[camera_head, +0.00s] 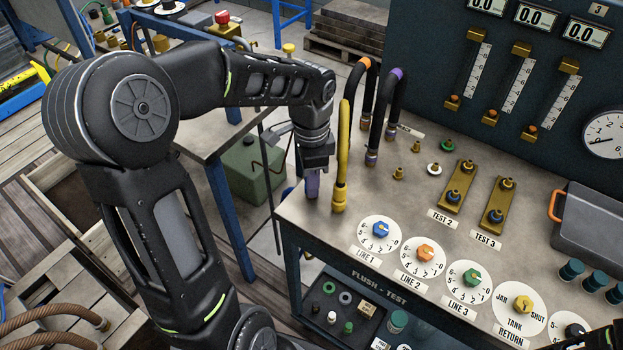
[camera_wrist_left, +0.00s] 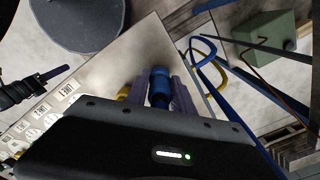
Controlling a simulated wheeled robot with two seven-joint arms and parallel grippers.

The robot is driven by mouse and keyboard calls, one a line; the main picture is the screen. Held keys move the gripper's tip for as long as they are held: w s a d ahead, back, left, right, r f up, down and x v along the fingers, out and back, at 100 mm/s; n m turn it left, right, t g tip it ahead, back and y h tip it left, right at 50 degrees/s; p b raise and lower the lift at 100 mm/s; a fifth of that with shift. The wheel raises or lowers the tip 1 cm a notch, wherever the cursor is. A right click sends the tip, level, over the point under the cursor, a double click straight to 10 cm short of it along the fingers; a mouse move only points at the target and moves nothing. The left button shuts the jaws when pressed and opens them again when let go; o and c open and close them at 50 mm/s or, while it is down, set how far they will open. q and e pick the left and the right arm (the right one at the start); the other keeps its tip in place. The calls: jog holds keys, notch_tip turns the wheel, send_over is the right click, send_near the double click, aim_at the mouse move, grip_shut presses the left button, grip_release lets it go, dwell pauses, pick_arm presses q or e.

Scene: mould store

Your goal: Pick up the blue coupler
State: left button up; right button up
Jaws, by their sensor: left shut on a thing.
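My left gripper (camera_head: 312,186) points down at the near left corner of the bench. In the left wrist view its purple fingers (camera_wrist_left: 159,94) are shut on the blue coupler (camera_wrist_left: 159,80), which sits between them. In the head view the coupler is hidden by the fingers and I cannot make it out. I cannot tell whether it touches the bench top. Part of my right arm, with what looks like a purple finger, shows at the left of the left wrist view (camera_wrist_left: 50,75); its opening is unclear.
A yellow coupler and hose (camera_head: 339,195) stand just right of my left gripper. Orange- and purple-banded black hoses (camera_head: 371,155) stand behind. Dials (camera_head: 379,232) line the bench's front, and brass TEST blocks (camera_head: 456,190) stand farther right. A green can (camera_head: 252,168) is on the floor.

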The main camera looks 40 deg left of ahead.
pick_arm(q)
grip_shut()
jog(key=shift+w+r, duration=0.1)
jog(key=shift+r, duration=0.25)
notch_tip(320, 180, up, 9)
jog(key=shift+r, duration=0.15)
dwell(0.8)
